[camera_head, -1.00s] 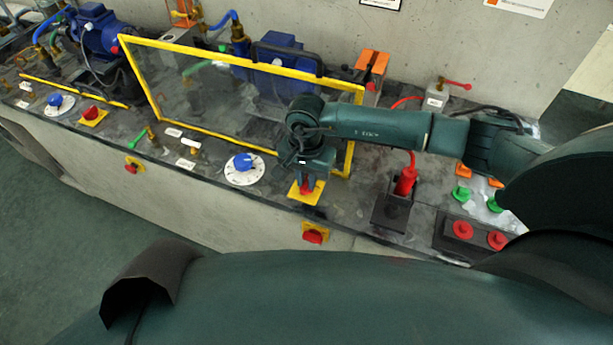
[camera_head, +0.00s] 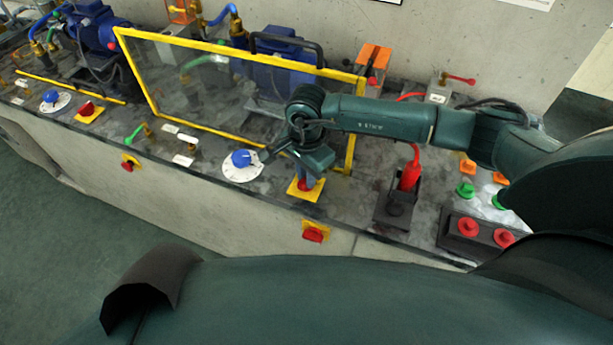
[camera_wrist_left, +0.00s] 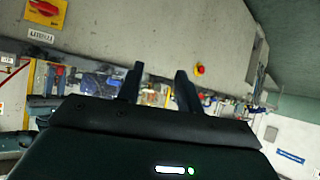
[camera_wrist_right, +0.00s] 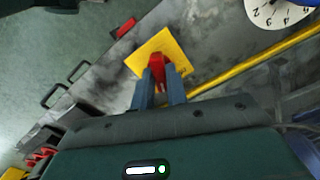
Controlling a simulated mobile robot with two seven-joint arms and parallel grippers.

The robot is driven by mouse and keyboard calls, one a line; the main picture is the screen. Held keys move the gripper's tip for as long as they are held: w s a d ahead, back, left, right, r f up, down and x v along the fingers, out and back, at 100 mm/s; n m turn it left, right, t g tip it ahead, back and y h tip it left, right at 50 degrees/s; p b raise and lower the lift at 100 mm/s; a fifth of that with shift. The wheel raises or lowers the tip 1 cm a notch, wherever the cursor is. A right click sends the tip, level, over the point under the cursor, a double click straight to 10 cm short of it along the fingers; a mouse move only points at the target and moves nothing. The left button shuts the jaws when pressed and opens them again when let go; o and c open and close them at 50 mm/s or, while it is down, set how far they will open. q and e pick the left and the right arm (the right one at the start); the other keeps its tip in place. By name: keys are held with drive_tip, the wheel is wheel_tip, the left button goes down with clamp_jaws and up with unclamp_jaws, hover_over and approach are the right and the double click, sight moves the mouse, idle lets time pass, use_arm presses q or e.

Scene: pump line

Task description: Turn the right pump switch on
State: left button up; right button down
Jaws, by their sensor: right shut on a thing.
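The right pump switch (camera_head: 302,185) is a red knob on a yellow square plate (camera_head: 304,196) on the bench top, right of a white dial with a blue knob. My right gripper (camera_head: 305,178) reaches down over it and is shut on the knob. In the right wrist view the red knob (camera_wrist_right: 156,62) sits between the two fingers, slanted against the edges of its yellow plate (camera_wrist_right: 150,44). My left gripper (camera_wrist_left: 158,75) shows only in its own wrist view, its fingers apart with nothing between them.
The white dial (camera_head: 243,172) is close left of my right gripper. A yellow-framed clear panel (camera_head: 205,85) stands behind. Another red-on-yellow switch (camera_head: 314,232) is on the bench front below. A red-handled device (camera_head: 408,178) and red buttons (camera_head: 468,227) lie to the right.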

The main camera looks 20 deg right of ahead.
drive_tip(key=m+b, duration=0.1)
drive_tip(key=m, duration=0.2)
drive_tip(key=shift+f+m+b, duration=0.1)
drive_tip(key=shift+m+b, duration=0.2)
drive_tip(key=shift+m, duration=0.1)
drive_tip(key=m+b, duration=0.1)
drive_tip(key=m, duration=0.3)
drive_tip(key=shift+b, duration=0.4)
drive_tip(key=shift+m, duration=1)
drive_tip(key=m+b, duration=0.1)
drive_tip(key=m, duration=0.1)
drive_tip(key=shift+m, duration=0.3)
use_arm(q)
drive_tip(key=shift+w+d+f+t+h, duration=0.15)
drive_tip(key=shift+d+f+h, duration=0.05)
drive_tip(key=shift+d+f, duration=0.2)
drive_tip(key=shift+w+d+f+t+h, duration=0.15)
drive_tip(key=shift+d+f+h, duration=0.1)
drive_tip(key=shift+f, duration=0.15)
use_arm(e)
drive_tip(key=shift+m, duration=0.3)
use_arm(q)
drive_tip(key=shift+s, duration=0.1)
use_arm(e)
drive_tip(key=c, duration=1.4)
unclamp_jaws()
